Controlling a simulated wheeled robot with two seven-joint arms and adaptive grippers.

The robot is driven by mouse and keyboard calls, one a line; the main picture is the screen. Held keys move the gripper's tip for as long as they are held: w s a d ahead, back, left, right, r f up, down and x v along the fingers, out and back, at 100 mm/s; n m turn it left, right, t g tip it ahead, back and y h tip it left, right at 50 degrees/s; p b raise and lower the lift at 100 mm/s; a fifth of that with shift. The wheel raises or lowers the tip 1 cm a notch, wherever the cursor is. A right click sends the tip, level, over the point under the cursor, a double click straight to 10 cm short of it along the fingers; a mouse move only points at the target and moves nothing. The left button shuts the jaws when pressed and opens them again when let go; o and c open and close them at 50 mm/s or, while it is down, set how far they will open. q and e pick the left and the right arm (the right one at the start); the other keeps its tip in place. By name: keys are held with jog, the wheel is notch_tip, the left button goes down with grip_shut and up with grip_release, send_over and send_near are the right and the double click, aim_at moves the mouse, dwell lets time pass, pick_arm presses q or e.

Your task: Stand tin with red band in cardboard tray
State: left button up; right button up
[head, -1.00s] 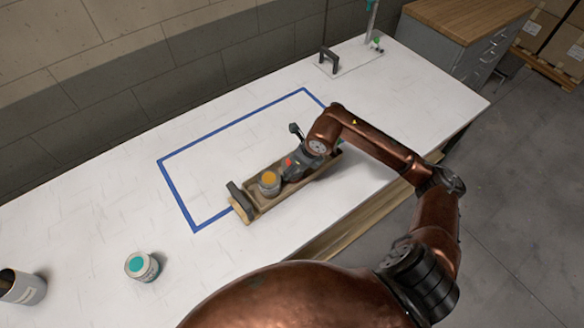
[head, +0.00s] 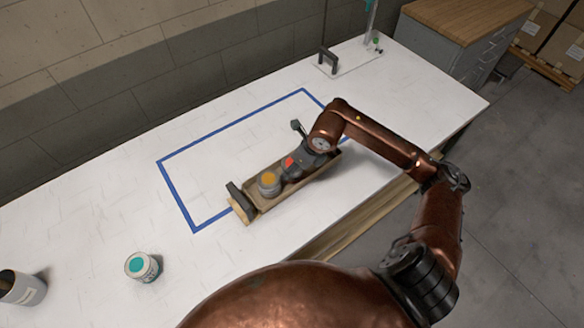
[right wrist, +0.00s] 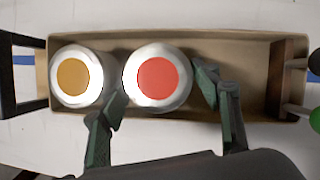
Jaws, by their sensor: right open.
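The tin with the red lid (head: 289,162) stands upright in the cardboard tray (head: 300,190), beside the orange-lidded tin (head: 269,183). In the right wrist view the red-lidded tin (right wrist: 158,78) stands close to the orange one (right wrist: 75,77), and the tray's floor (right wrist: 240,75) is bare to its right. My right gripper (head: 303,164) is over the tray. In the right wrist view its fingers (right wrist: 160,95) are open, one on each side of the red-lidded tin's near part. The tin's band is not clearly visible. My left gripper is not in view.
A teal-lidded tin (head: 142,267) and a grey cylindrical container (head: 22,287) stand at the table's left. Dark upright handles (head: 239,199) flank the tray. A blue tape outline (head: 178,195) marks the table behind it. A black handle (head: 328,60) stands farther back.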

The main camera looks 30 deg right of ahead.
jog(key=v, duration=0.9)
jog(key=shift+s+r, duration=0.15)
jog(key=shift+r, duration=0.1)
